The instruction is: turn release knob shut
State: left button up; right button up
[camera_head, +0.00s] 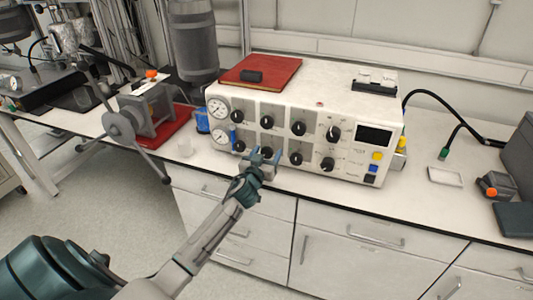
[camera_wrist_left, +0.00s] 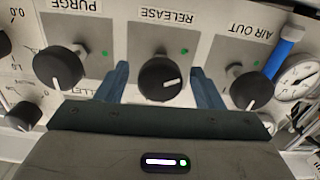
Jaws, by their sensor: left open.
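The release knob (camera_wrist_left: 163,78) is a round black dial under the label RELEASE in the left wrist view. Its white mark points toward the right of that picture, and a small green dot (camera_wrist_left: 184,51) lies off its upper right. My left gripper (camera_wrist_left: 160,72) is open, with one blue finger on each side of the knob. Whether the fingers touch it I cannot tell. In the head view my left gripper (camera_head: 262,160) is at the lower row of the white control box (camera_head: 350,100) and largely hides this knob. My right gripper is not in view.
The purge knob (camera_wrist_left: 58,67) and the air out knob (camera_wrist_left: 248,87) sit close on either side. A blue handle (camera_wrist_left: 284,58) and gauges (camera_head: 218,107) are nearby. The counter right of the box has free room.

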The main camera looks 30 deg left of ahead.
pick_arm(q)
jog(key=c, duration=1)
jog(key=shift+o, duration=0.2)
